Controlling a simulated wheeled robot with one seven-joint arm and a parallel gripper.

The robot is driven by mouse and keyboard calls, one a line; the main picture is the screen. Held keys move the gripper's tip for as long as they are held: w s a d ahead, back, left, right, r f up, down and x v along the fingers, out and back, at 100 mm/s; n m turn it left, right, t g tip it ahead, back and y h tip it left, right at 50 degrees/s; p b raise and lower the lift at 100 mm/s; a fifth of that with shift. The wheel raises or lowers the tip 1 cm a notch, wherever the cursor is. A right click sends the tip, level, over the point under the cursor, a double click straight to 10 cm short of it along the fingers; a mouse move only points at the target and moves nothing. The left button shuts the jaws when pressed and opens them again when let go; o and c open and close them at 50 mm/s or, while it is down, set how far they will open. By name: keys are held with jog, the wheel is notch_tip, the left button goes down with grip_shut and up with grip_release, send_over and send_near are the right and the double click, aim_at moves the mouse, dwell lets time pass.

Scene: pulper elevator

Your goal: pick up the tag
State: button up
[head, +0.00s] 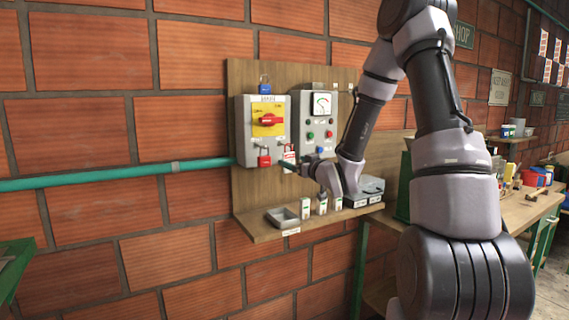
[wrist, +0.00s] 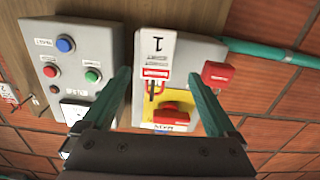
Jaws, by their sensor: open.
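A white tag (wrist: 156,48) with a black "1" and a red band hangs at the lower edge of the grey switch box (wrist: 180,60). It shows small in the head view (head: 289,157), beside a red padlock (head: 264,157). In the wrist view, where the scene is upside down, my gripper (wrist: 160,78) is open. Its two teal fingers stand apart, one on each side of the tag in the picture. I cannot tell whether either touches it. The right finger's tip is close to the red padlock (wrist: 219,75). In the head view my gripper (head: 288,166) is partly hidden by my wrist.
The switch box has a red rotary handle (head: 268,119). A meter box (head: 318,120) with buttons is beside it. Below, a wooden shelf (head: 262,231) bears a metal tray (head: 283,218), small white items (head: 305,209) and a grey case. A teal pipe (head: 110,176) runs left.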

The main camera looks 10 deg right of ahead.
aim_at(288, 156)
jog(key=x, duration=0.8)
jog(key=shift+w+d+r, duration=0.15)
jog(key=shift+w+d, duration=0.1)
jog(key=shift+w, duration=0.05)
grip_shut()
